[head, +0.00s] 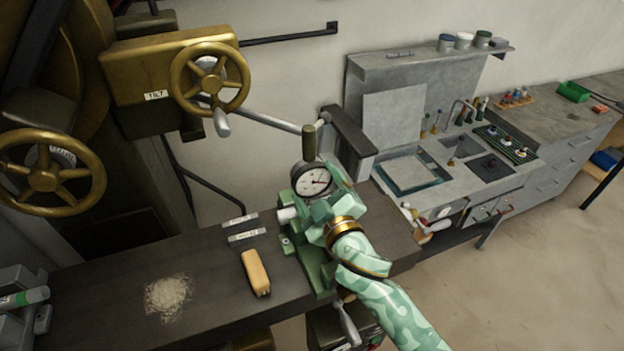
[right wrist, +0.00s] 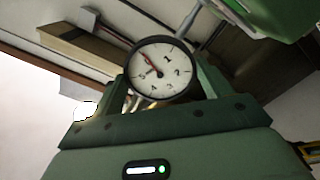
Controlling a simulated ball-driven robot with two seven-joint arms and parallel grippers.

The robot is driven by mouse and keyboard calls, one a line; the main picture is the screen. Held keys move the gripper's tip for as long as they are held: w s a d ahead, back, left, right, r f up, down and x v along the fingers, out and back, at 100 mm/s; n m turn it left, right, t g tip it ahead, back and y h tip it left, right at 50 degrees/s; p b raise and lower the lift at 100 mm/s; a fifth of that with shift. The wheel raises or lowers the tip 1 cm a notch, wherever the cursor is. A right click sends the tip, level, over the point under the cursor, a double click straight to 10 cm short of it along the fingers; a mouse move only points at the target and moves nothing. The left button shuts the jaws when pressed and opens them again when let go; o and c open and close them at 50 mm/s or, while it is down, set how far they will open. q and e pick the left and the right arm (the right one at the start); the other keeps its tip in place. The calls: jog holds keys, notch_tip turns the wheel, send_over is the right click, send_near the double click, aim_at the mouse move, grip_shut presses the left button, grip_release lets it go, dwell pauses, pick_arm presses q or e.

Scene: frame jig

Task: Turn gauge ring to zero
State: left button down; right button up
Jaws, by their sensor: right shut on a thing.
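The zero mark is too small to make out. My right gripper (head: 311,196) is at the gauge, shut on its ring, with a finger on each side of the dial in the wrist view. My left gripper is not in view.
A tan block (head: 255,272), pale shavings (head: 168,295) and two small labelled strips (head: 241,228) lie on the bench (head: 110,285). Brass handwheels (head: 209,77) stand behind at the left. A grey sink counter (head: 480,170) is at the right. Open floor lies at the lower right.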

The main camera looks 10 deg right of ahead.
jog(key=o, duration=0.5)
jog(key=shift+a+m, duration=0.1)
jog(key=shift+m, duration=0.3)
jog(key=shift+s, duration=0.55)
jog(key=s, duration=0.2)
jog(key=s+d, duration=0.1)
jog(key=s, duration=0.1)
jog(key=s+p, duration=0.1)
jog(key=s, duration=0.1)
jog(key=shift+d, duration=0.25)
jog(key=shift+w, duration=0.1)
